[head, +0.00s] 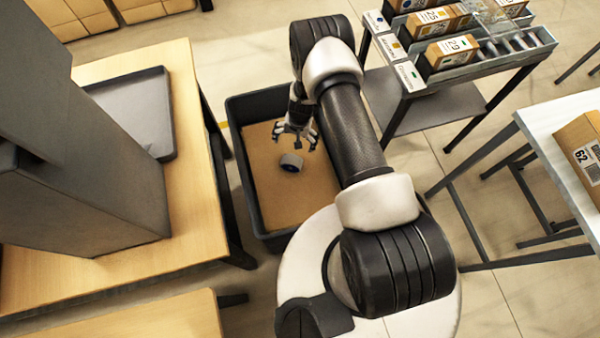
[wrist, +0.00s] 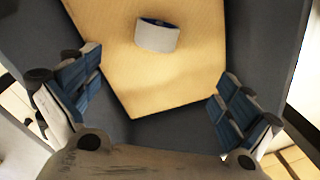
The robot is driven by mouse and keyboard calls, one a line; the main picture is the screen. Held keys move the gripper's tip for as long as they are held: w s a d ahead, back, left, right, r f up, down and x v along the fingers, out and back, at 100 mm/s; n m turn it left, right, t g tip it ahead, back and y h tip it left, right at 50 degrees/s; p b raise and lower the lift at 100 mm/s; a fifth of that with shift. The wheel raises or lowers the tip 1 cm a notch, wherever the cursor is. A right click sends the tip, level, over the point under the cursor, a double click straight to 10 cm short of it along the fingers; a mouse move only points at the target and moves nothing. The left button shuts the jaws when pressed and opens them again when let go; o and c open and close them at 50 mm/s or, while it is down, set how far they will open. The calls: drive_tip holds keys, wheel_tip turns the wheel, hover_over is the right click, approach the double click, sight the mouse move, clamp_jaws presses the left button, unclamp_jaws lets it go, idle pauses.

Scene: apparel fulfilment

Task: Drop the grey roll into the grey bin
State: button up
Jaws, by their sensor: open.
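The grey roll (head: 290,162) is inside the grey bin (head: 236,107), over its tan bottom. My gripper (head: 297,140) is above the bin, pointing down, open and empty. In the wrist view the roll (wrist: 158,36) shows beyond my open fingers (wrist: 150,105), apart from both of them, with the tan bottom and dark grey walls of the bin (wrist: 270,45) around it. I cannot tell whether the roll is resting on the bottom or still falling.
A wooden table (head: 190,200) with a grey tray (head: 165,110) stands left of the bin. A rack (head: 480,75) with boxes is at the upper right. A white table (head: 560,115) with a carton (head: 583,150) is at the right edge. Floor shows between them.

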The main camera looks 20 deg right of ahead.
wheel_tip(320, 180, up, 12)
drive_tip(key=d, duration=0.1)
drive_tip(key=shift+s, duration=0.35)
drive_tip(key=shift+d, duration=0.1)
